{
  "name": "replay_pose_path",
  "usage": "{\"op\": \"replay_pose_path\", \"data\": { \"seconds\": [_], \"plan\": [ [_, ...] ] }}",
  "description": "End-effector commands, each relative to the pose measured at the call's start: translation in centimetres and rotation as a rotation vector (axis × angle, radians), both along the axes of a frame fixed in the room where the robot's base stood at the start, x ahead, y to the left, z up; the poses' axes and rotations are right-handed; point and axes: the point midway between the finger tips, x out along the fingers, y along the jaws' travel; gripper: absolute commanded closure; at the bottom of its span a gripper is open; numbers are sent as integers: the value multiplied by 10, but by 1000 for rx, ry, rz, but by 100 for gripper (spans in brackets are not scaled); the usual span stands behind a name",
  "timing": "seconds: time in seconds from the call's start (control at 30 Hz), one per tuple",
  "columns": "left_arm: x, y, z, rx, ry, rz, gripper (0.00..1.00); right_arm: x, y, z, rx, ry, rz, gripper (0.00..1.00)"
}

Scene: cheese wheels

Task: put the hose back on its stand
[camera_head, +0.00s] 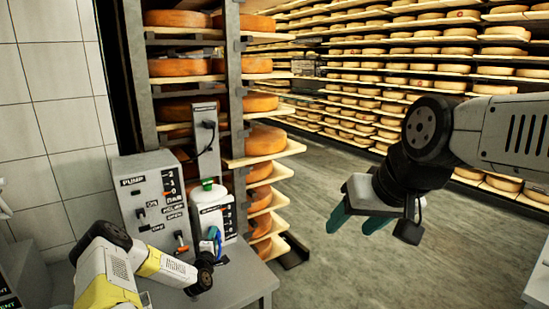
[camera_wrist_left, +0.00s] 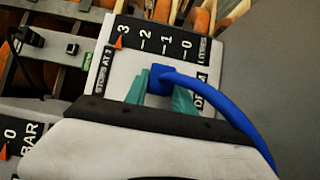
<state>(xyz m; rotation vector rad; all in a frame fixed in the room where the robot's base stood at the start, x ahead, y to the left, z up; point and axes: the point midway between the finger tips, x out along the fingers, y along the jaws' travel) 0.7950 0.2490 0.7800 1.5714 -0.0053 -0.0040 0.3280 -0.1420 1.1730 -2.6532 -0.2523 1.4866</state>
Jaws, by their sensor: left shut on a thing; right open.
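I cannot tell which part is the hose's stand. My right gripper (camera_head: 357,220) is open and empty over the floor.
A grey pump box (camera_head: 150,200) with switches stands left of the canister. The bench (camera_head: 245,285) has bare room at its front right. A rack of cheese wheels (camera_head: 262,140) stands behind it. The floor (camera_head: 330,180) to the right is clear.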

Motion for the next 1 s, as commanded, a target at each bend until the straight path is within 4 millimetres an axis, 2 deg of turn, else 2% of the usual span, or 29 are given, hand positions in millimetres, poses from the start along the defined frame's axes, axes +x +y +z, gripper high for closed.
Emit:
{"op": "replay_pose_path", "data": {
  "seconds": [1.0],
  "plan": [
    [-25, -17, 0, -1, 1, 0, 100, 0, 0, 0, 0, 0, 0, 44]
  ]
}}
